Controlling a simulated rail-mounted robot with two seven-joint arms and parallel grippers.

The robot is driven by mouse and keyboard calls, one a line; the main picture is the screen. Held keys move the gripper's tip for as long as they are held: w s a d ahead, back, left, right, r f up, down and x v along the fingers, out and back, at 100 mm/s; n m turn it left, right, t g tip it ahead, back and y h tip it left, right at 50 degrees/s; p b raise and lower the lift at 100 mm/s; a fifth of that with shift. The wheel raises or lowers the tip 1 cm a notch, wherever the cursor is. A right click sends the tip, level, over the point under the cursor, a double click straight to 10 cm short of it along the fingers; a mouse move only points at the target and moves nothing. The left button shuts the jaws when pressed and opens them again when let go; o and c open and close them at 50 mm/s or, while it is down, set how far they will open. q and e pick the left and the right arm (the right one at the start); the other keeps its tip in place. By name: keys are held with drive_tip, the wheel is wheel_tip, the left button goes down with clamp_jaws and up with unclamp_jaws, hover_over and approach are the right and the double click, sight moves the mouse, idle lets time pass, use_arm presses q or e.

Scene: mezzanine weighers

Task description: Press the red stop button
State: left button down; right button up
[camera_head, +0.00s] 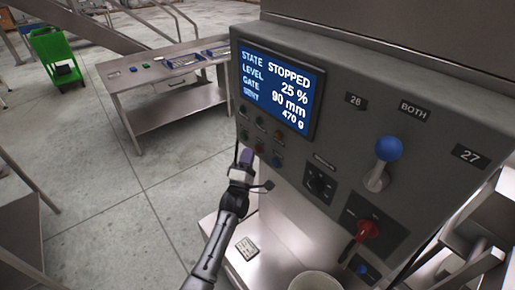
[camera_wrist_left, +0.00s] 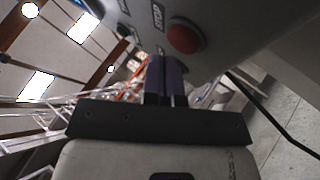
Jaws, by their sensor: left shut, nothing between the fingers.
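The red stop button (camera_wrist_left: 184,38) is large and round in the left wrist view, beside a label partly reading STOP. In the head view the small buttons sit under the screen (camera_head: 279,86), and the red one (camera_head: 259,148) is small and dim. My left gripper (camera_head: 246,157) is in front of the lower left of these buttons, its purple fingers shut and empty. In the left wrist view the fingertips (camera_wrist_left: 166,62) are just below and left of the red button; I cannot tell whether they touch it. The screen reads STOPPED. My right gripper is not in view.
The panel (camera_head: 340,125) also carries a blue ball-topped lever (camera_head: 389,150), a black knob (camera_head: 319,185) and a red handle (camera_head: 368,229). A metal table (camera_head: 165,90) and green cart (camera_head: 55,50) stand behind left. Open floor lies to the left.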

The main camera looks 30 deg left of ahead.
use_arm(q)
drive_tip(key=shift+s+a, duration=0.1)
drive_tip(key=shift+s, duration=0.15)
drive_tip(key=s+p, duration=0.1)
drive_tip(key=s, duration=0.1)
drive_tip(key=s+a+p, duration=0.1)
drive_tip(key=s, duration=0.1)
drive_tip(key=shift+s+a+p, duration=0.2)
drive_tip(key=shift+s+p, duration=0.15)
drive_tip(key=shift+p, duration=0.05)
idle(1.0)
